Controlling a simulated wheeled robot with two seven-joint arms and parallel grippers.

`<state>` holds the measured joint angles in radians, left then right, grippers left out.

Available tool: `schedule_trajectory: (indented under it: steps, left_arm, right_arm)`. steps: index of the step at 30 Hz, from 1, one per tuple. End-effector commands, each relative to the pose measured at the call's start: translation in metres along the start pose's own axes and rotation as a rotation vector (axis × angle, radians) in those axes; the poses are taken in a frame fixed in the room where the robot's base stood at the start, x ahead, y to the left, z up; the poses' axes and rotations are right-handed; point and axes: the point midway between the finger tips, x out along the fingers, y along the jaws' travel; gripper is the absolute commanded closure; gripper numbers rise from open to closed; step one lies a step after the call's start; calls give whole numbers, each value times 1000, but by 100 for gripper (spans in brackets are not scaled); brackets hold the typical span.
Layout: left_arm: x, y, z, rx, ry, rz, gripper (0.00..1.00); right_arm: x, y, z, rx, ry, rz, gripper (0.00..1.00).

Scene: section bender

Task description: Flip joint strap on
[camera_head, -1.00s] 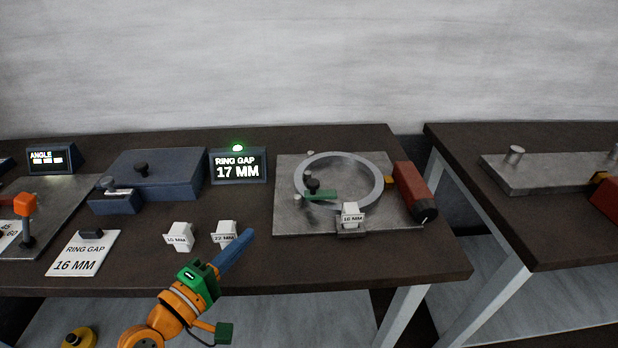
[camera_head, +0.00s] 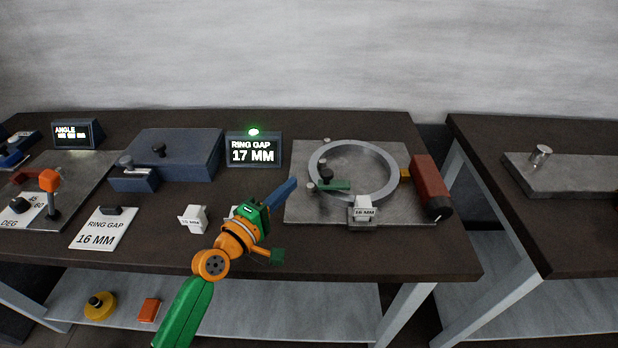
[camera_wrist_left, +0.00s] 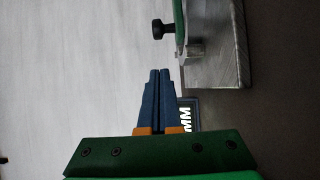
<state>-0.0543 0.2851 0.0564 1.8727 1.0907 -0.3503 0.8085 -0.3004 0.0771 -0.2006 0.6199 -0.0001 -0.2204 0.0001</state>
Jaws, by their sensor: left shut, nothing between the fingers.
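A green strap (camera_head: 336,185) with a black knob (camera_head: 325,171) lies at the left front of a grey metal ring (camera_head: 391,165) on a metal plate (camera_head: 420,210). In the left wrist view, the black knob (camera_wrist_left: 160,30) shows at the top, beside a green strip (camera_wrist_left: 179,16) at the plate's edge. My left gripper (camera_head: 294,180) is shut and empty, with its blue fingers pointing at the plate's left edge. Its fingertips (camera_wrist_left: 159,72) are apart from the knob in the wrist view. My right gripper is out of view.
A display (camera_head: 253,150) reads RING GAP 17 MM under a lit green lamp. A white block (camera_head: 363,211) stands at the plate's front, and another (camera_head: 194,219) sits on the table. A blue box (camera_head: 180,150) stands left.

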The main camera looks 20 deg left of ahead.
Motion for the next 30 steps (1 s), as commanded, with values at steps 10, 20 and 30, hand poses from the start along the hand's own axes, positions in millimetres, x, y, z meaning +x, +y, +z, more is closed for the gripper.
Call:
schedule_trajectory:
  steps: [10,20,30]
  left_arm:
    - [39,1,26,0,0,-1,100]
    - [41,-1,29,0,0,0,100]
    - [65,1,66,-2,-2,0,100]
  right_arm:
    - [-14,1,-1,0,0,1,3]
    - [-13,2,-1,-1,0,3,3]
    - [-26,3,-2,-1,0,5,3]
